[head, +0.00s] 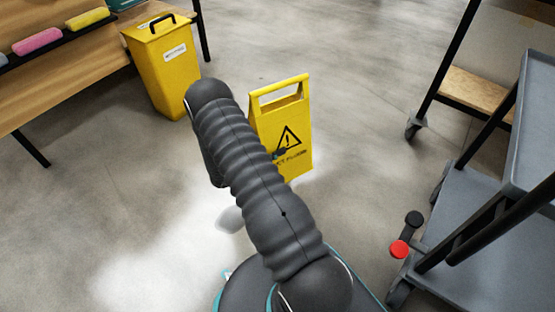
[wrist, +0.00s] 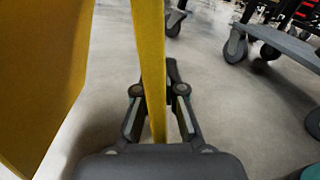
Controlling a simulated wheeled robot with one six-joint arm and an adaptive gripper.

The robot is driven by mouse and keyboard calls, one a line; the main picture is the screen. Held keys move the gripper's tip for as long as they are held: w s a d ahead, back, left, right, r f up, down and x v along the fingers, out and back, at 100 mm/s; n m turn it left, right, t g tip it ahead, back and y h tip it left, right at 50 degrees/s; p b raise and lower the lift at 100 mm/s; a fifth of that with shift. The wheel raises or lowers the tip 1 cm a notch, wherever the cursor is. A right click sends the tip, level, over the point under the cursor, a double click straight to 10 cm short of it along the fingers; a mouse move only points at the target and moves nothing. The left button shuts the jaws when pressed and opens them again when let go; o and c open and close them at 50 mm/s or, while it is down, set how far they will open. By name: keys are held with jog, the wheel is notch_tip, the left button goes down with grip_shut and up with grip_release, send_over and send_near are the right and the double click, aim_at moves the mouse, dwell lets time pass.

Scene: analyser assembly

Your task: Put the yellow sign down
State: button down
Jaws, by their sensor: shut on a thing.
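The yellow sign (head: 298,130) with a black warning triangle stands upright in the middle of the head view, just beyond my arm. Its lower left part is hidden behind my arm. In the wrist view one yellow panel (wrist: 150,60) runs down between the two fingers of my gripper (wrist: 158,105), which is shut on it. A second yellow panel (wrist: 40,75) fills the left of the wrist view. In the head view my gripper is mostly hidden by my arm. I cannot tell whether the sign's lower edge touches the floor.
A yellow bin (head: 165,75) with a black handle stands at the upper left beside a wooden bench (head: 70,70) bearing pink and yellow rolls. A grey wheeled cart (head: 465,230) stands at the right. The concrete floor (head: 120,200) at left is clear.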

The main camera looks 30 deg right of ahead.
jog(key=shift+w+d+f, duration=0.1)
jog(key=shift+w+f, duration=0.15)
jog(key=shift+f+b, duration=0.45)
jog(key=shift+f, duration=1.4)
jog(key=c, duration=1.3)
grip_release()
jog(key=shift+f, duration=0.15)
